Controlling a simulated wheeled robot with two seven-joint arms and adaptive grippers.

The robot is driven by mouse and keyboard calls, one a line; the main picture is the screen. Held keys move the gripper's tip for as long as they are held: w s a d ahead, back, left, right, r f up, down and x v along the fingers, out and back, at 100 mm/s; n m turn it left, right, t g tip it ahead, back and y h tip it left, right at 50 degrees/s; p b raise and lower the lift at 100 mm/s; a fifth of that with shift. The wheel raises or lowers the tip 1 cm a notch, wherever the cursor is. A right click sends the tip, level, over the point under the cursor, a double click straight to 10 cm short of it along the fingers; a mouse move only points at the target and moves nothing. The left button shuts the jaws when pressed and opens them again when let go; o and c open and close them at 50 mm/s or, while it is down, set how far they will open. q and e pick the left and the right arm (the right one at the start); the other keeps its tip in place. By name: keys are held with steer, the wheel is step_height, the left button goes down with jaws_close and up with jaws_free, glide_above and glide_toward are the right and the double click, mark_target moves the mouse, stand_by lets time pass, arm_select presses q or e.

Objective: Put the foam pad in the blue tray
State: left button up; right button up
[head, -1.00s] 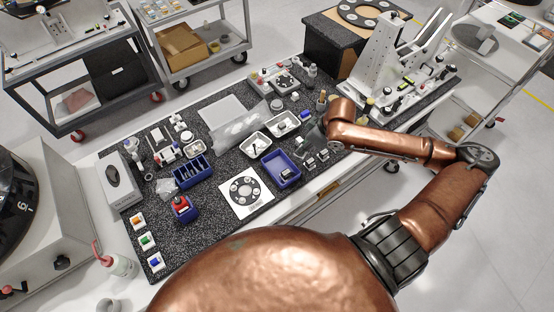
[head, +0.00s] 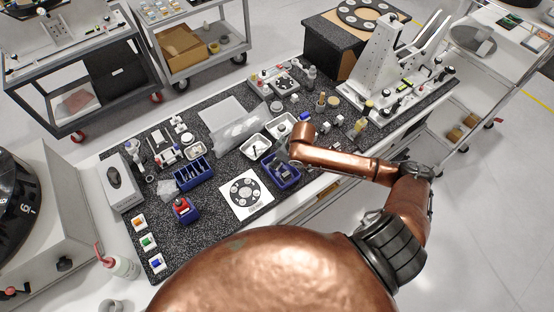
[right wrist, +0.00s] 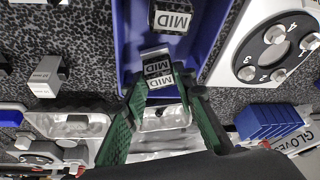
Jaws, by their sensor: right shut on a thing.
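The blue tray (head: 290,184) lies on the dark speckled mat, right of the white card with the ring plate. My right gripper (head: 282,160) is over the tray; its arm hides part of it. In the right wrist view my right gripper (right wrist: 160,90) is shut on a small dark block with white MID labels, which I take as the foam pad (right wrist: 156,63). The pad is over the tray (right wrist: 207,28); whether it touches the floor I cannot tell. Another MID block (right wrist: 172,18) lies inside the tray. My left gripper is not in view.
White bins (head: 256,146) stand behind the tray. A blue divided box (head: 193,174) and the ring plate (head: 245,192) are to its left. Small blocks (right wrist: 47,75) lie on the mat beside the tray. A tall grey fixture (head: 385,65) stands at the back right.

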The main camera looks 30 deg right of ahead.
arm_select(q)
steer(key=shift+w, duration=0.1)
arm_select(e)
steer(key=o, duration=0.7)
steer(key=shift+f, duration=0.15)
steer(key=shift+c, duration=0.2)
steer(key=o, duration=0.5)
steer(key=shift+c, duration=0.2)
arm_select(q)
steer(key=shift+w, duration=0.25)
arm_select(e)
steer(key=v, duration=1.2)
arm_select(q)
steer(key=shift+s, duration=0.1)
arm_select(e)
steer(key=shift+d, duration=0.1)
